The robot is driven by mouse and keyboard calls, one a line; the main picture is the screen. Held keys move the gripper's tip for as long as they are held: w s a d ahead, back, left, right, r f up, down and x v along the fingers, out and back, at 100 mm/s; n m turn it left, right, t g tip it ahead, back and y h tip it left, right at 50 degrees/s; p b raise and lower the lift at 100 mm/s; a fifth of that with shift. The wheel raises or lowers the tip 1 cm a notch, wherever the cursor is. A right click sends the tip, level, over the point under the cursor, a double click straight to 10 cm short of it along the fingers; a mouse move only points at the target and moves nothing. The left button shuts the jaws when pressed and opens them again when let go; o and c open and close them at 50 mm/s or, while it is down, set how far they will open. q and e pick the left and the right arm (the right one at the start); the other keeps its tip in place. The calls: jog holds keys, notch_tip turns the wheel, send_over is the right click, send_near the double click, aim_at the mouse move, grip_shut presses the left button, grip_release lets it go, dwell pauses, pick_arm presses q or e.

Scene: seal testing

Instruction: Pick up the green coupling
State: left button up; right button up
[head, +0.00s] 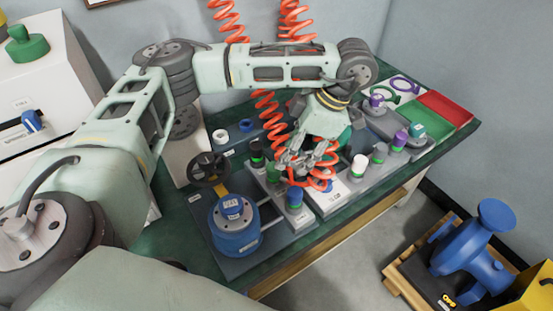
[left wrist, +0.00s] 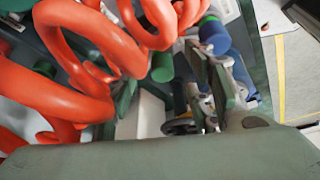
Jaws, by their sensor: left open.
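My left gripper (head: 304,164) is open over the middle of the bench, pointing down; its fingers (left wrist: 218,82) also show in the left wrist view. A green coupling (head: 273,173) appears to stand on a grey block just left of the fingers. A green cylinder (left wrist: 162,66) shows in the left wrist view, partly hidden by orange coils; I cannot tell if it is the same part. A blue cylinder with a green band (head: 294,197) stands in front of the fingers. I see nothing held in the fingers. My right gripper is not in view.
Orange coiled hose (head: 269,112) hangs down beside and around the gripper and crowds the left wrist view (left wrist: 62,87). A blue round device (head: 234,238) stands front left. White, grey and purple-topped cylinders stand right, near a red and green tray (head: 446,108).

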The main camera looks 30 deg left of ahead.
aim_at(277, 176)
pick_arm(q)
jog(key=x, duration=0.7)
jog(key=shift+s+a+r, duration=0.3)
jog(key=shift+s+a, duration=0.05)
jog(key=shift+s, duration=0.05)
jog(key=shift+a+f, duration=0.1)
jog(key=shift+f, duration=0.25)
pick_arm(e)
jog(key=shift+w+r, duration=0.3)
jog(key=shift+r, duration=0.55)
pick_arm(q)
jog(key=shift+c, duration=0.6)
grip_shut()
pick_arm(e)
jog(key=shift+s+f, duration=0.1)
